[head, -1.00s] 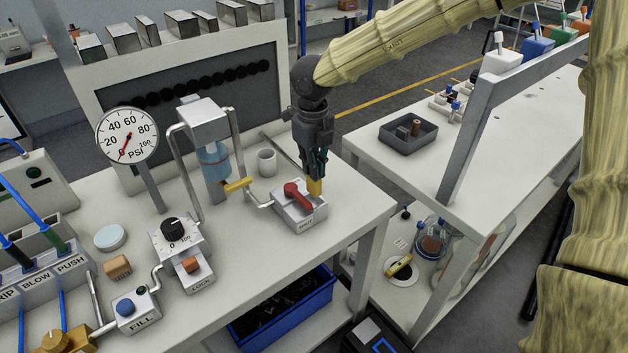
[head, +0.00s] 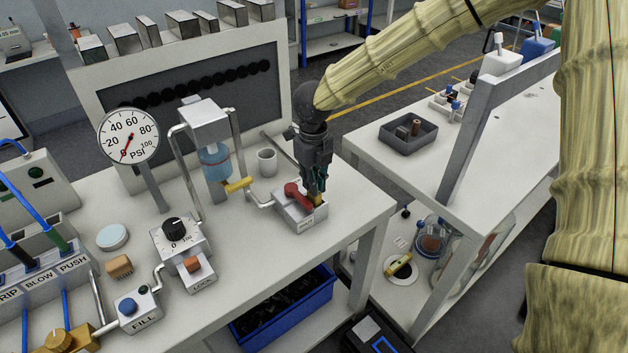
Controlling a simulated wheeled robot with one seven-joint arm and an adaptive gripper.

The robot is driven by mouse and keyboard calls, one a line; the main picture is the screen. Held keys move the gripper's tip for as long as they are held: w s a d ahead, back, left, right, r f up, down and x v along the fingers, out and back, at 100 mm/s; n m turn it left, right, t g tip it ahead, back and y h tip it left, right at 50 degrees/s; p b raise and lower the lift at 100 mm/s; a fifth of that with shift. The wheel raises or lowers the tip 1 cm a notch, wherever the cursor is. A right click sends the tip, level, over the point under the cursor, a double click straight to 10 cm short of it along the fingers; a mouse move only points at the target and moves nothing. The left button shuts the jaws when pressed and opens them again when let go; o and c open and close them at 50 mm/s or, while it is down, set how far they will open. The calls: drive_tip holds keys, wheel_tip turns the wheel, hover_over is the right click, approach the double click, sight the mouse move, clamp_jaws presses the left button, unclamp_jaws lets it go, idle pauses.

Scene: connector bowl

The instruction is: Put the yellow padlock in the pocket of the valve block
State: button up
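The valve block (head: 304,224) is a pale box with a red handle (head: 295,193) on top, near the right end of the main bench. My gripper (head: 318,194) points down over the right part of the block, beside the red handle. The yellow padlock (head: 318,201) shows as a small yellow patch between and below the fingertips, at the block's top. The fingers look shut on it. The gripper and the block hide most of the padlock and the pocket, so how deep it sits cannot be told.
A white cup (head: 267,161) stands behind the block. A bent pipe with a yellow lever (head: 238,186) joins the block from the left. A pressure gauge (head: 128,136) stands further left. A grey tray (head: 408,133) is on the right table, across a gap.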

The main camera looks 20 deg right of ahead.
drive_tip(key=shift+o, duration=1)
drive_tip(key=shift+r, duration=0.1)
wheel_tip(320, 180, up, 12)
drive_tip(key=b, duration=0.1)
drive_tip(key=shift+b, duration=0.3)
idle(1.6)
